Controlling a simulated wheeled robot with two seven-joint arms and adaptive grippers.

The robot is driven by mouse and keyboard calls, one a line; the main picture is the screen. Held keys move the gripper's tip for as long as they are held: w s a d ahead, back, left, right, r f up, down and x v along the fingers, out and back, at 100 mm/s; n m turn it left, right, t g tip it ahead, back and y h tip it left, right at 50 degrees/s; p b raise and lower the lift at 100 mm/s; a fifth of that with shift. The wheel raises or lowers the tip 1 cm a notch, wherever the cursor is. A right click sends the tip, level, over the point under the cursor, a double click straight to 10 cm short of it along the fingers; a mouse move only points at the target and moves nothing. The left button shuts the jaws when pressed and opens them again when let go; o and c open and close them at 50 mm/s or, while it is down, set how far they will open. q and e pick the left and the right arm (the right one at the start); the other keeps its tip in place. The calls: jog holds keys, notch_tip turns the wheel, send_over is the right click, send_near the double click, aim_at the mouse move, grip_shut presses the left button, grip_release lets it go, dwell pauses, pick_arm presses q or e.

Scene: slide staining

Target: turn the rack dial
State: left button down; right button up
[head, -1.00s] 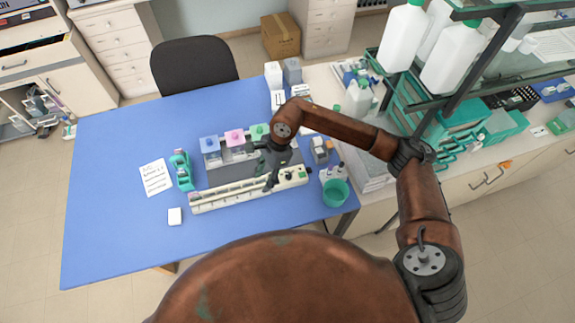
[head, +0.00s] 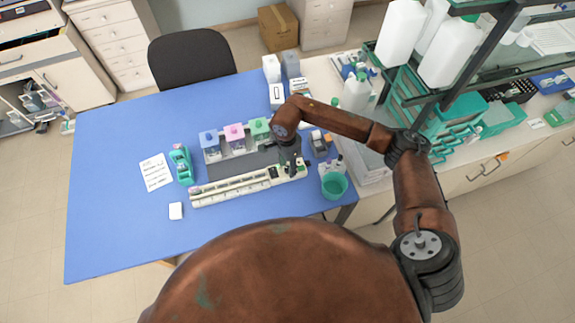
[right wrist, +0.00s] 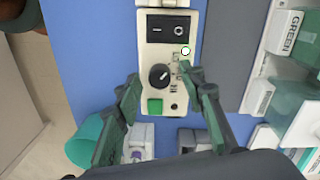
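The white slide rack (head: 232,189) lies on the blue table, with its control panel at the right end. In the right wrist view the panel (right wrist: 184,82) carries a round black dial (right wrist: 158,76) with a pale mark pointing up and right. My right gripper (head: 290,172) is over the panel and hides part of it in the head view. In the right wrist view my right gripper (right wrist: 161,80) is open, with one finger on each side of the dial. I see no contact with it; the height above the panel is unclear. My left gripper is not in view.
The panel also has a black rocker switch (right wrist: 168,27) and a green button (right wrist: 155,106). Behind the rack stand staining jars with blue, pink and green lids (head: 234,134). A teal cup (head: 334,186) is close on the right. The table's left side is mostly clear.

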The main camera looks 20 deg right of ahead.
grip_shut()
dwell(0.4)
jog(key=m+b, duration=0.2)
jog(key=m, duration=0.1)
jog(key=shift+f+m, duration=0.1)
jog(key=shift+m, duration=0.3)
jog(key=m+b, duration=0.2)
jog(key=m, duration=0.2)
jog(key=m+b, duration=0.1)
jog(key=m, duration=0.5)
jog(key=shift+y, duration=0.3)
jog(key=m, duration=0.5)
jog(key=shift+m+t, duration=0.3)
jog(key=shift+m, duration=0.4)
